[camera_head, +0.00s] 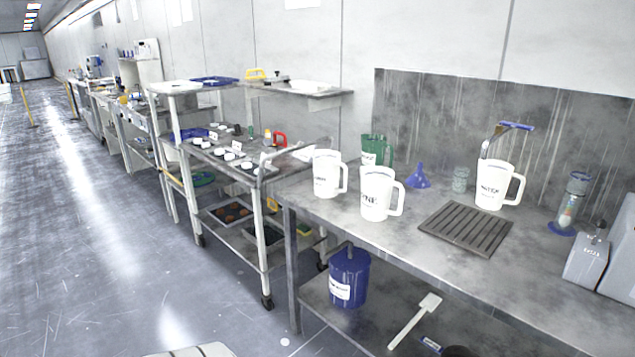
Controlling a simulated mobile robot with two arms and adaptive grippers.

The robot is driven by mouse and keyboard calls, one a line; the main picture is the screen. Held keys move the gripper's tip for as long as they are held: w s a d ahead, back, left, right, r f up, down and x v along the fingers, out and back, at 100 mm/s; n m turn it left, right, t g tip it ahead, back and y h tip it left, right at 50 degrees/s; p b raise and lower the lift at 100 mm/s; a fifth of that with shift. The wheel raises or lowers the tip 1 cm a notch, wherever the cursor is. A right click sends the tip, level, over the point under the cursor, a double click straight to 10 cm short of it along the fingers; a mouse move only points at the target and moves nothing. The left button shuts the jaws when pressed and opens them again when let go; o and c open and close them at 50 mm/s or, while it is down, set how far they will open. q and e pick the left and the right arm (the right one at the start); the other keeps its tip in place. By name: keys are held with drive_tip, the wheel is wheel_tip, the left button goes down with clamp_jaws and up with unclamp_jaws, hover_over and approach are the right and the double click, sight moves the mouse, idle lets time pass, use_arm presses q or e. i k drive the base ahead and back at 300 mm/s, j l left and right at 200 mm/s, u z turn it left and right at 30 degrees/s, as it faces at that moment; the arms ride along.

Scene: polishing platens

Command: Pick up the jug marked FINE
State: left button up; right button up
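Three white jugs with handles on the right stand upright on the grey metal bench. The front jug (376,195) has a dark label that seems to read FINE, with its first letter hard to make out. A second white jug (326,174) stands just behind it to the left, its label too small to read. A third white jug (491,185) stands farther right, with a label that looks like WATER. Neither of my grippers is in view.
A dark slatted rack (466,228) lies right of the front jug on the bench (340,215). A blue funnel (418,177) stands behind. A blue canister (349,278) is on the lower shelf. A loaded cart (262,185) adjoins the bench's left end. Open floor (110,250) lies left.

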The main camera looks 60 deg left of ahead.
sight(377, 183)
drive_tip(key=k+j+u, duration=0.15)
drive_tip(key=j, duration=1)
drive_tip(key=k+j+u, duration=0.15)
drive_tip(key=j, duration=1.05)
drive_tip(key=k+j+u, duration=0.15)
drive_tip(key=j, duration=1)
drive_tip(key=i, duration=0.05)
